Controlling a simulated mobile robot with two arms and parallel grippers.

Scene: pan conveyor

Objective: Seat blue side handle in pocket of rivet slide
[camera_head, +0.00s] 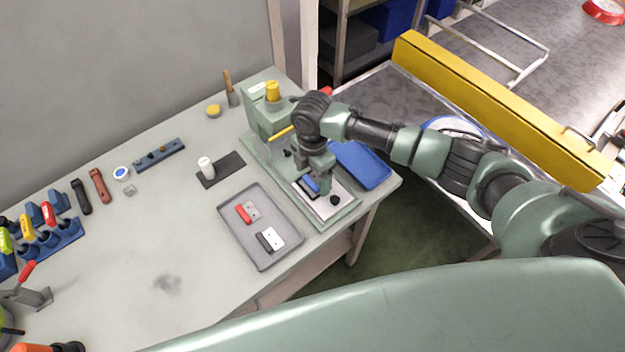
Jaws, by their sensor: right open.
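The rivet machine (263,118) stands at the back right of the workbench, green with a yellow cap. Its slide (335,212) is a light plate at the front of the machine base. A blue side handle (312,184) lies at the slide, beside a dark piece, directly under my right gripper (318,183). The right gripper is open, pointing down over the handle, and partly hides it and the pocket. I cannot tell whether the handle lies fully flat in the pocket. My left gripper is out of view.
A grey tray (268,258) holds red and black handles with light plates. A blue tray (362,166) is right of the machine. A white bottle (206,167) stands on a dark mat. Tools line the left side. The bench's front middle is clear. A yellow rail (500,108) edges the conveyor.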

